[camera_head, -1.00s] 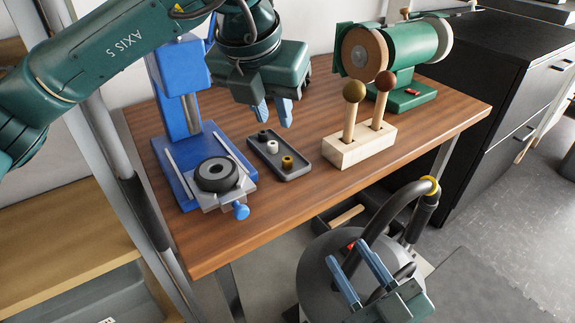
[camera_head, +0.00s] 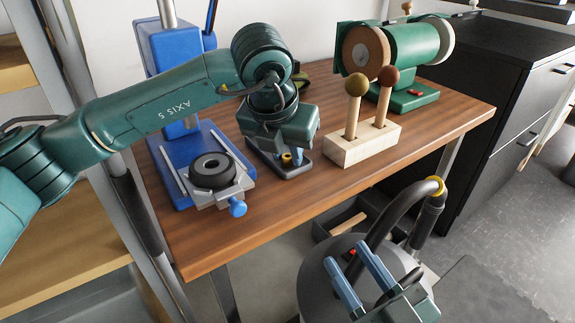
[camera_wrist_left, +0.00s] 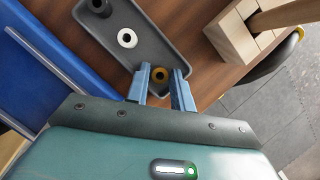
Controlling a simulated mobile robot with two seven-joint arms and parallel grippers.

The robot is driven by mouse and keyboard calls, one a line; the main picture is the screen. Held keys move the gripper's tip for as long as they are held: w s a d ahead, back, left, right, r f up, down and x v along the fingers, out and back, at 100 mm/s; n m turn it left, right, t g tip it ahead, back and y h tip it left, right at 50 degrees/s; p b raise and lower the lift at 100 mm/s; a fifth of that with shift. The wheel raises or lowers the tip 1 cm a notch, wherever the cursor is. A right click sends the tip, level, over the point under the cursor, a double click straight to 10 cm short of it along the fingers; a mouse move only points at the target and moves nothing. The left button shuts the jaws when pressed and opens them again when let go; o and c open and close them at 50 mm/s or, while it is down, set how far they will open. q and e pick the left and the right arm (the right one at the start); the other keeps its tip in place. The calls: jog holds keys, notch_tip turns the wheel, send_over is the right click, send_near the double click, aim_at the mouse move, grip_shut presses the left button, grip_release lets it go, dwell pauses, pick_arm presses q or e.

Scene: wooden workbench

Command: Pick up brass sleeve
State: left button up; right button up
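The brass sleeve (camera_head: 286,159) stands upright at the near end of the dark grey tray (camera_head: 296,172). It also shows in the left wrist view (camera_wrist_left: 160,75), as a ring with a dark hole. My left gripper (camera_head: 287,157) is low over the tray, its open blue fingers on either side of the sleeve. In the left wrist view, my left gripper (camera_wrist_left: 161,70) has gaps beside the sleeve, so it is not clamped.
A white sleeve (camera_wrist_left: 127,38) and a dark sleeve (camera_wrist_left: 100,7) share the tray. A blue press (camera_head: 180,160) with a black ring (camera_head: 213,171) stands left. A wooden block with two handled tools (camera_head: 362,145) stands close right; a green grinder (camera_head: 405,55) stands behind.

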aim_at(286, 158)
pick_arm(q)
jog(key=shift+c, duration=0.4)
grip_shut()
pick_arm(e)
jog(key=shift+a+r, duration=0.1)
jog(key=shift+r, duration=0.2)
jog(key=shift+f, duration=0.1)
pick_arm(q)
jog(key=shift+r, duration=0.25)
notch_tip(286, 158, up, 10)
jog(key=p, duration=0.3)
jog(key=shift+f, duration=0.25)
pick_arm(e)
jog(key=shift+d+f+n+h, duration=0.2)
jog(key=shift+d+n+h, duration=0.2)
